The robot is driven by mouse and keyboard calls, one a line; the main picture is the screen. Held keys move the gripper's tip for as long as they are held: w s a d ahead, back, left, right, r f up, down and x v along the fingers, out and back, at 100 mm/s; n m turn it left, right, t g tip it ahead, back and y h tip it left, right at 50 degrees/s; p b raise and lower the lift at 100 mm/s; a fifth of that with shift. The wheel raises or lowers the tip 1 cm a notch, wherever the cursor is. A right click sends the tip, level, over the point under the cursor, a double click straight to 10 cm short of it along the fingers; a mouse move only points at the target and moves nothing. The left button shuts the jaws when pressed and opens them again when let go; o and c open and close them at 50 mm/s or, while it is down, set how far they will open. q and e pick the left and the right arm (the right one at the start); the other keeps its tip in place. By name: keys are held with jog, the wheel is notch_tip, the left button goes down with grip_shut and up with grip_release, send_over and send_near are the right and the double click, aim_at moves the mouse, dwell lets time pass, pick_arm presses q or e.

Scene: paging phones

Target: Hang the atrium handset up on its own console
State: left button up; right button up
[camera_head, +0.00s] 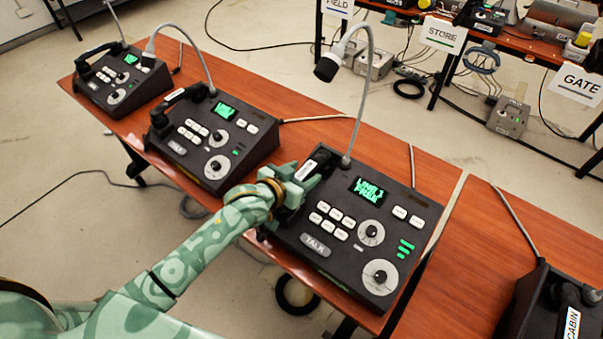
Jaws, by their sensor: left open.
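My left gripper (302,186) is open at the left side of the nearest whole console (350,220), with its fingers at the black handset (322,157) lying there. The gripper covers much of that handset, so I cannot tell whether it is fully seated or touched by the fingers. A small white label shows beside the gripper, too small to read. No label reading "atrium" is legible. The console has a lit green screen, white buttons and a TALK key. My right gripper is not in view.
Two similar consoles, one in the middle (212,138) and one at the far left (118,78), share the wooden table (292,148). A gooseneck microphone (327,69) rises behind the nearest console. A CABIN-labelled handset (570,322) is at the right. Signed tables stand behind.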

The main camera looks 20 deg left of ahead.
pick_arm(q)
jog(key=p+v, duration=0.3)
jog(key=v, duration=0.9)
jog(key=shift+w, duration=0.1)
dwell(1.8)
